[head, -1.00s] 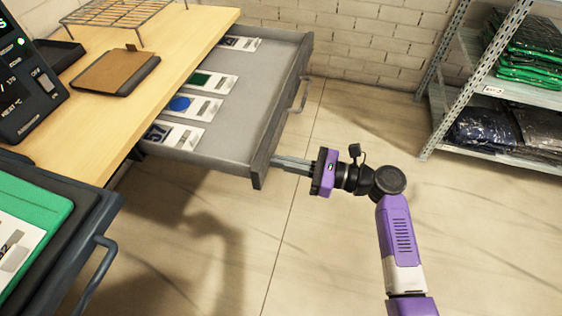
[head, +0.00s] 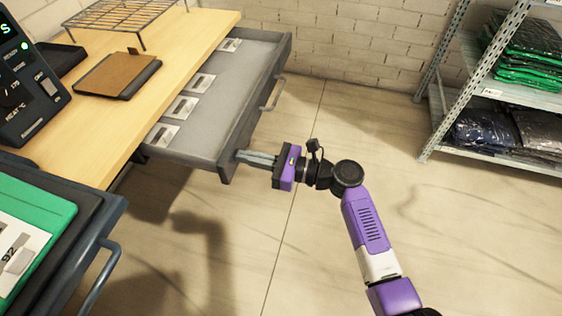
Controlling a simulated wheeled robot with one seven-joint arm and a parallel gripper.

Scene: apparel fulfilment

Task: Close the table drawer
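The grey table drawer (head: 225,65) juts out from under the wooden table top (head: 130,100), partly open. Several cards (head: 181,107) lie in it, partly covered by the table edge. Its front panel carries a bar handle (head: 273,94). My gripper (head: 240,156) is at the near end of the front panel, its fingertips against or very close to the panel's outer face. The fingers look close together, with nothing seen between them. The near lower part of the drawer front shows beside the fingertips.
A dark cart or tray with a green folder (head: 40,215) and a side handle (head: 98,275) stands at the lower left. A control device (head: 25,85), a clipboard (head: 117,74) and a wire rack (head: 125,15) are on the table. Metal shelving (head: 480,95) stands right. Floor between is clear.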

